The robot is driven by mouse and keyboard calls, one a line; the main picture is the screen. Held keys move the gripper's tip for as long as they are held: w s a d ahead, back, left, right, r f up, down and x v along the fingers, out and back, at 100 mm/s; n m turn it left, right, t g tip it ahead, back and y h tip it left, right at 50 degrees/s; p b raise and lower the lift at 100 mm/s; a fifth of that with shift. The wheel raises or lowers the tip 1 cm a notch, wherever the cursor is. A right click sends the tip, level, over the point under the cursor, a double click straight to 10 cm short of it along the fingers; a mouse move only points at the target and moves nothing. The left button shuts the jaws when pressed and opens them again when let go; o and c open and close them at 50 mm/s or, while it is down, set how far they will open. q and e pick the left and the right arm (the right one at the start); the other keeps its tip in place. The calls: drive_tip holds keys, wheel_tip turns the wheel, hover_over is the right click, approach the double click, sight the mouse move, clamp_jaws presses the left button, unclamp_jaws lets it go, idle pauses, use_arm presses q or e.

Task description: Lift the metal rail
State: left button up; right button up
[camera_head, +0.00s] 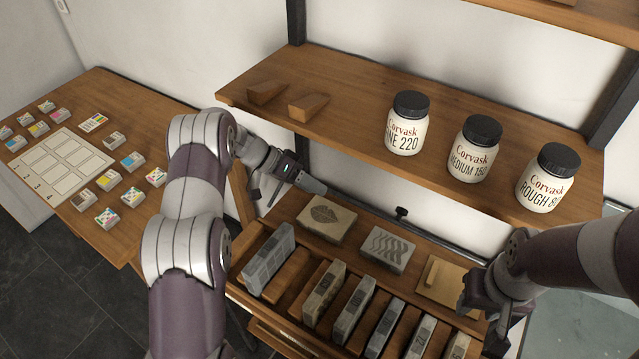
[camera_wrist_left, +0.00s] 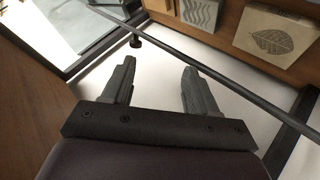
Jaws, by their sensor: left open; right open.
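The metal rail (camera_head: 440,232) is a thin dark bar running along the wall behind the top of the rack, with a small black knob (camera_head: 402,212) on it. In the left wrist view the rail (camera_wrist_left: 225,80) crosses diagonally just beyond my fingertips. My left gripper (camera_head: 290,178) is near the rail's left end, below the upper shelf; in its wrist view the gripper (camera_wrist_left: 158,66) has its two fingers apart with nothing between them. My right gripper (camera_head: 483,300) is open at the rack's right side, near the rail's right part; its fingers are partly hidden.
Stone blocks with leaf (camera_head: 326,220) and wave (camera_head: 388,250) designs lie in front of the rail. Several upright slabs (camera_head: 352,305) fill the rack below. The upper shelf (camera_head: 350,85) overhangs, holding three jars (camera_head: 474,150) and two wooden wedges (camera_head: 308,107). A side table (camera_head: 100,85) carries cards.

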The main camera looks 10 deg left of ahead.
use_arm(q)
drive_tip(key=shift+s+p+v, duration=0.2)
drive_tip(key=shift+p+v, duration=0.65)
drive_tip(key=shift+v, duration=0.9)
drive_tip(key=shift+a+f, duration=0.1)
drive_tip(key=shift+f, duration=0.05)
drive_tip(key=shift+p, duration=0.3)
